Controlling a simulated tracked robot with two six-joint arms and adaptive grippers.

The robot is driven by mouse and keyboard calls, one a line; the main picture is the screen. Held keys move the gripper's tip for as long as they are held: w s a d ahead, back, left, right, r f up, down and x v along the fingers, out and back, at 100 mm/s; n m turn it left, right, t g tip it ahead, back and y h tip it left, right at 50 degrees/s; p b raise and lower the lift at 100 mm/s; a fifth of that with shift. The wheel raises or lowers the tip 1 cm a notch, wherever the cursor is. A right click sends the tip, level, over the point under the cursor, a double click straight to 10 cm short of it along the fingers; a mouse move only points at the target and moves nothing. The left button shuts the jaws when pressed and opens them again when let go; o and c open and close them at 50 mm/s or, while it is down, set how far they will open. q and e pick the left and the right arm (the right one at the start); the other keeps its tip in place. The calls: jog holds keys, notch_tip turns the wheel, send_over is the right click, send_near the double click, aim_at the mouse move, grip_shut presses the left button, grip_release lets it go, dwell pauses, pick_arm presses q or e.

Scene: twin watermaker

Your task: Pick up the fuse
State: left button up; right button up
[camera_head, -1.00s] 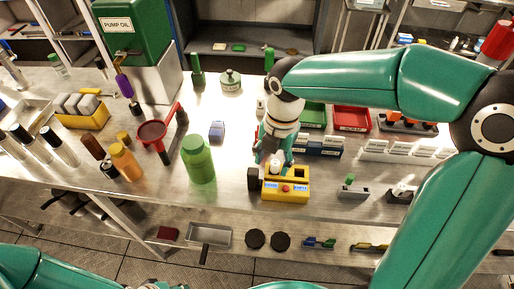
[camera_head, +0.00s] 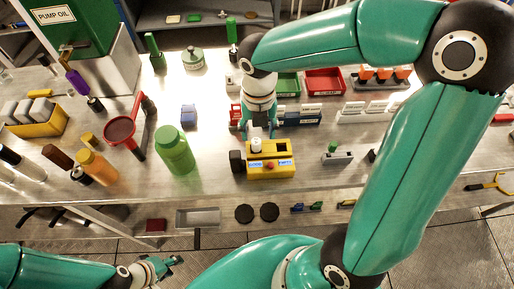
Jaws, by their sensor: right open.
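A yellow box (camera_head: 271,169) with small blue displays and a red button stands near the front edge of the bench. A small whitish cylinder (camera_head: 256,145), which may be the fuse, stands upright at its top left. My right gripper (camera_head: 258,130) points down just behind and above this cylinder, with its jaws open. I cannot tell whether the fingers touch the cylinder. My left gripper (camera_head: 172,266) is low at the bottom left, in front of the bench and away from the box. Its jaws are too small and angled to read.
A green bottle (camera_head: 175,152) stands left of the box, with a red funnel (camera_head: 119,129) and an orange bottle (camera_head: 97,167) further left. Red bin (camera_head: 324,80) and labelled holders lie behind to the right. A lower shelf holds a grey tray (camera_head: 198,218) and black discs.

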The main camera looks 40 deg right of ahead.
aim_at(256, 141)
jog(key=shift+w+a+f+p, duration=0.1)
jog(key=shift+f+p, duration=0.05)
jog(key=shift+f, duration=1.3)
jog(key=shift+w+a+f+p, duration=0.1)
jog(key=shift+f+p, duration=0.05)
jog(key=shift+f, duration=1.25)
grip_shut()
